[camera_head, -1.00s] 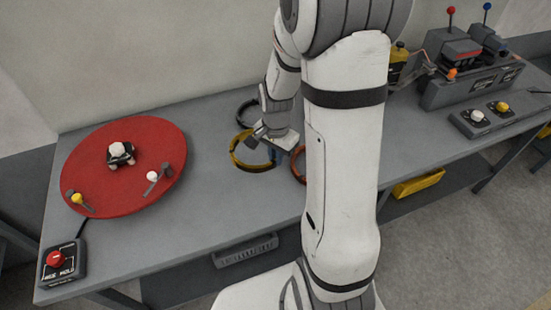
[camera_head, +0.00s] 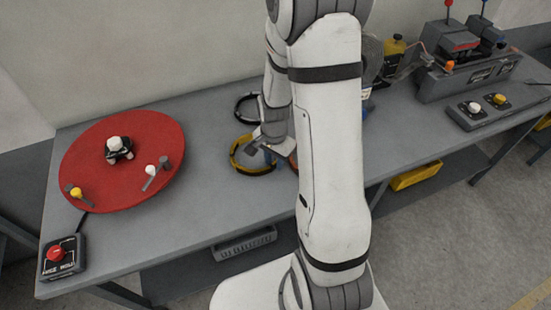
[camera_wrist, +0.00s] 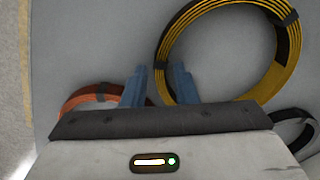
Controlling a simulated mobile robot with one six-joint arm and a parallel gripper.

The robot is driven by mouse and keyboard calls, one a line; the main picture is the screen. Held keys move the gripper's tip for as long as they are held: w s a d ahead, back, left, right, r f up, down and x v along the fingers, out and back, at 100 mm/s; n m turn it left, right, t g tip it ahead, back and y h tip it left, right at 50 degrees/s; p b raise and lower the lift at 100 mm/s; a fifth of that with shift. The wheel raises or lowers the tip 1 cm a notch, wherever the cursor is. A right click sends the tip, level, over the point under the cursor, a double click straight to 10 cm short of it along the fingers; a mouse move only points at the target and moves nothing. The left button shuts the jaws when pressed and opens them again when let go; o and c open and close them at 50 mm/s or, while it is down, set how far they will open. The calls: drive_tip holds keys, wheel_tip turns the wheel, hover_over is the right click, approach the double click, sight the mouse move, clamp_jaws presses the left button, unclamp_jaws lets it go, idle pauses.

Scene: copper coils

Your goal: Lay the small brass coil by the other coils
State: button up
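A yellow-gold coil with dark bands (camera_head: 237,158) lies flat on the bench, and it looks large in the wrist view (camera_wrist: 284,65). An orange copper-coloured coil (camera_head: 293,160) lies to its right, mostly hidden by my arm; part of it shows in the wrist view (camera_wrist: 78,98). A black coil (camera_head: 238,104) lies behind the yellow one, and its edge shows in the wrist view (camera_wrist: 303,132). I cannot tell which is the small brass coil.
A red round turntable (camera_head: 90,190) with small fixtures stands at the bench's left. A red-button box (camera_head: 60,258) sits at the front left corner. Dark machine units with levers (camera_head: 470,75) and a button box (camera_head: 485,112) stand at the right. The bench between turntable and coils is clear.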

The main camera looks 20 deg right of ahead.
drive_tip(key=shift+o, duration=0.4)
drive_tip(key=shift+r, duration=0.15)
drive_tip(key=shift+w+r, duration=0.1)
drive_tip(key=shift+r, duration=0.1)
wheel_tip(320, 180, up, 10)
drive_tip(key=s+a+r+n+t, duration=0.1)
drive_tip(key=s+a+r+n, duration=0.1)
drive_tip(key=s+r+n, duration=0.3)
drive_tip(key=s+a+r+n+t, duration=0.2)
drive_tip(key=s+r+n, duration=0.4)
drive_tip(key=s, duration=0.3)
drive_tip(key=shift+a+r, duration=0.5)
drive_tip(key=shift+r, duration=0.1)
